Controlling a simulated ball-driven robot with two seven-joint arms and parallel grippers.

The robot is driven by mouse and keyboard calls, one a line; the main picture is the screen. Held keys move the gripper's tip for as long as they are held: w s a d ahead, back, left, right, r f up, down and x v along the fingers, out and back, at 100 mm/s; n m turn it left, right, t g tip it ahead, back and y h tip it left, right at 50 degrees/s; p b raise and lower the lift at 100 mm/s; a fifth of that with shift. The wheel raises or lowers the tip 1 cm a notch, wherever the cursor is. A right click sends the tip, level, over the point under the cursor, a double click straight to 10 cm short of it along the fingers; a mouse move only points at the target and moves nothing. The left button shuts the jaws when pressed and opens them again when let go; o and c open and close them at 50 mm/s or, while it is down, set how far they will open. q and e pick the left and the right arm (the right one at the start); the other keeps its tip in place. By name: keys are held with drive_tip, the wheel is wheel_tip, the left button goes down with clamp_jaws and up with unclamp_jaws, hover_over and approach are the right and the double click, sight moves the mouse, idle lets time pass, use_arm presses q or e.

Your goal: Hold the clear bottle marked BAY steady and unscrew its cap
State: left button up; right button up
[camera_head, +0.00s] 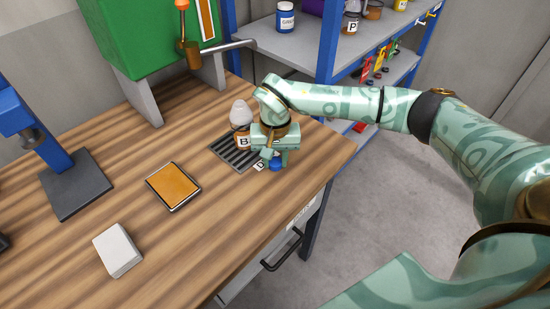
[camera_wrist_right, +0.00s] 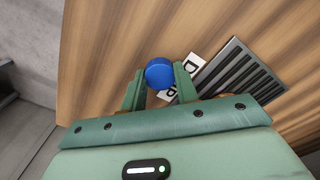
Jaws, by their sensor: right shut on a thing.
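My right gripper (camera_head: 272,158) is low over the near right part of the bench, pointing down. In the right wrist view, its two fingers (camera_wrist_right: 160,86) are closed around a round blue cap or lid (camera_wrist_right: 160,72). The blue piece also shows just below the gripper in the head view (camera_head: 277,165). What is under it is hidden, and I cannot read BAY on it. My left gripper is not in view.
A dark slotted grille (camera_head: 231,154) lies beside the gripper; a white label with a D (camera_wrist_right: 194,65) is next to it. An orange-topped pad (camera_head: 172,186) and a white block (camera_head: 117,249) lie on the bench. The bench's right edge is close.

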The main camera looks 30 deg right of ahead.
sight(275, 162)
drive_tip(key=shift+f, duration=0.1)
drive_tip(key=o, duration=1.1)
wheel_tip(275, 162, up, 12)
drive_tip(key=shift+r+p, duration=0.15)
drive_tip(key=shift+p, duration=0.95)
